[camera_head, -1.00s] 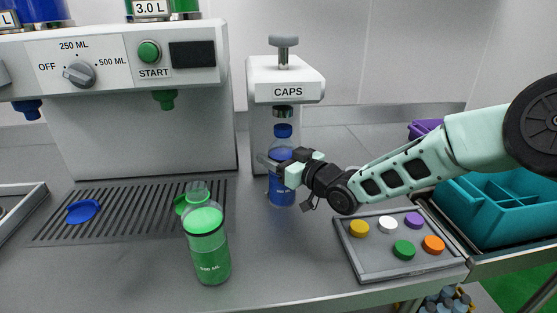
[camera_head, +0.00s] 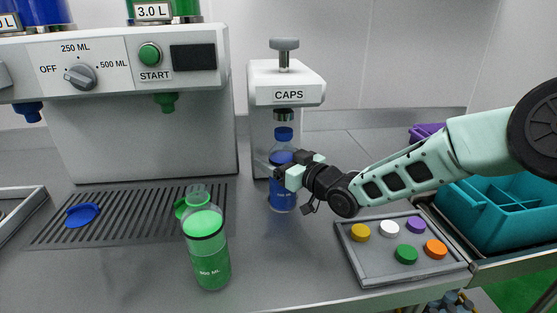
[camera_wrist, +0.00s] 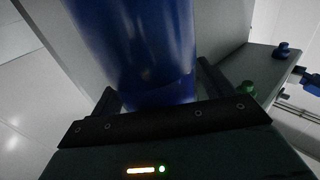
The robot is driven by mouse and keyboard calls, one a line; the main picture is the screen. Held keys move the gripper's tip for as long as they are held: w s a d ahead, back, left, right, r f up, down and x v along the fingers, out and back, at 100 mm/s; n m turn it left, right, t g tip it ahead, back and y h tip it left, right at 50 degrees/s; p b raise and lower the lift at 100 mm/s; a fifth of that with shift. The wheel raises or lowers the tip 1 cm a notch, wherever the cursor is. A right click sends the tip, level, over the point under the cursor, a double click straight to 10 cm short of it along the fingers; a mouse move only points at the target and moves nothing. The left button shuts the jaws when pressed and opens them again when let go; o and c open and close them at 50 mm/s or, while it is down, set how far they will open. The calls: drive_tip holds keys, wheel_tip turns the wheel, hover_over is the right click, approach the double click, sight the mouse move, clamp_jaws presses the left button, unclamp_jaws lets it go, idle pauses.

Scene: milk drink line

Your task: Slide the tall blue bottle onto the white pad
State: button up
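The tall blue bottle (camera_head: 283,183) stands upright at the foot of the caps press, its cap just below the press head. My gripper (camera_head: 279,170) reaches in from the right at the bottle's upper body, with its fingers around it. In the wrist view the blue bottle (camera_wrist: 140,50) fills the space between the two fingers of my gripper (camera_wrist: 160,95). The fingers are close to its sides, but I cannot tell whether both press on it. I cannot make out the white pad in either view.
The caps press (camera_head: 287,82) stands behind the bottle. A green bottle (camera_head: 207,250) stands front left, near the drain grate (camera_head: 130,225) with a blue lid (camera_head: 82,214). A tray of coloured caps (camera_head: 375,277) lies right, below my arm. A teal crate (camera_head: 500,240) is farther right.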

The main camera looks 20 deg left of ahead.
drive_tip(key=shift+d+f, duration=0.1)
drive_tip(key=shift+s+d, duration=0.1)
drive_tip(key=shift+d, duration=0.15)
drive_tip(key=b+v, duration=0.3)
drive_tip(key=v, duration=2)
drive_tip(key=shift+d, duration=0.4)
drive_tip(key=s+d+r+m+g+h+p, duration=0.1)
drive_tip(key=s+d+m+g+h+p, duration=0.1)
drive_tip(key=s+d+h, duration=0.3)
drive_tip(key=s+d+r+m+g+h+p, duration=0.1)
drive_tip(key=s+d+h, duration=0.4)
drive_tip(key=s, duration=0.6)
drive_tip(key=s+d+r+m+g+h+p, duration=0.1)
drive_tip(key=s+d+m+g+h+p, duration=0.2)
drive_tip(key=s+d+h, duration=0.3)
drive_tip(key=shift+s+d+r+g, duration=0.1)
drive_tip(key=shift+s+d+g, duration=0.1)
drive_tip(key=shift+s, duration=0.3)
drive_tip(key=shift+s+d+r+g, duration=0.15)
drive_tip(key=shift+s+d, duration=0.1)
drive_tip(key=shift+s, duration=0.3)
drive_tip(key=shift+s+d+r+g, duration=0.1)
drive_tip(key=shift+s+d, duration=0.1)
drive_tip(key=shift+s, duration=0.3)
